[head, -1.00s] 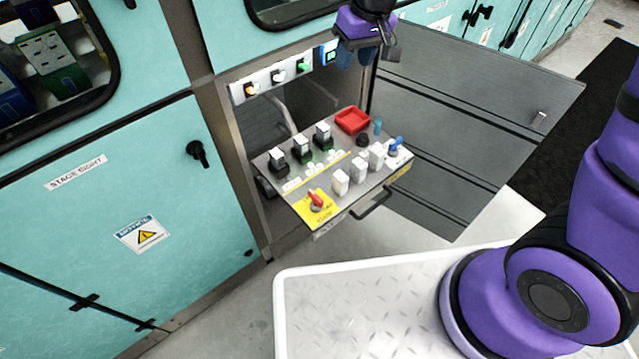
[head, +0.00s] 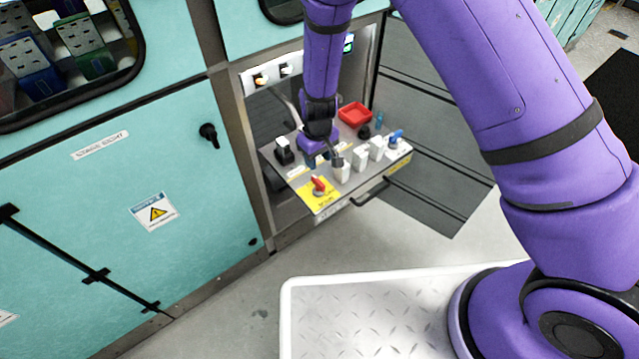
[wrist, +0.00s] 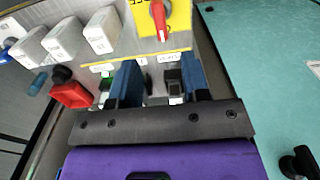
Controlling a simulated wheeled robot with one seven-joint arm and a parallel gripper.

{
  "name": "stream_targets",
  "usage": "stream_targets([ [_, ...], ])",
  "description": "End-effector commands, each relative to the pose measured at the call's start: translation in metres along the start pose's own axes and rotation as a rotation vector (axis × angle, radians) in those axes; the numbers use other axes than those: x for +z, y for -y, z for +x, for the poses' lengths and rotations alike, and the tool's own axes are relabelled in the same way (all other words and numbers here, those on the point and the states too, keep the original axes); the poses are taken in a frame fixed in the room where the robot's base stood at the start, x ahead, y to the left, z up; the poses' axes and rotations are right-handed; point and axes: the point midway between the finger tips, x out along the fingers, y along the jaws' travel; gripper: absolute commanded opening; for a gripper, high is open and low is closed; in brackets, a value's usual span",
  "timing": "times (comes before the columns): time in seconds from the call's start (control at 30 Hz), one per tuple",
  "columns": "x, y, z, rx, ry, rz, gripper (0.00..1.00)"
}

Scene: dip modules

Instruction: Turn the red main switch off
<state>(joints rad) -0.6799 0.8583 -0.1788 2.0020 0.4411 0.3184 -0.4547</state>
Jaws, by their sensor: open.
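The red main switch (head: 319,185) is a red rotary handle on a yellow plate (head: 318,200) at the front left corner of the pull-out panel. In the wrist view the red handle (wrist: 160,19) shows at the top, upright on its yellow plate (wrist: 180,14). My gripper (head: 322,158) is over the middle of the panel, behind the switch and apart from it. In the wrist view its two blue fingers (wrist: 159,78) are spread with nothing gripped between them. The fingers and arm hide part of the dark module row.
White modules (head: 360,158) stand right of my gripper. A red tray (head: 355,114), a black knob (head: 364,131) and a blue lever (head: 396,136) are farther back right. Dark modules with white tops (head: 284,149) stand left. A handle (head: 370,192) runs along the panel's front edge.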

Motion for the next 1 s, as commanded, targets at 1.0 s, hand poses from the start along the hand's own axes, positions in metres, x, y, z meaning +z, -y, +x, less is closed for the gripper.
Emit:
stream_targets([
  [1.0, 0.000, 0.000, 0.104, -0.001, -0.002, 0.001, 0.43],
])
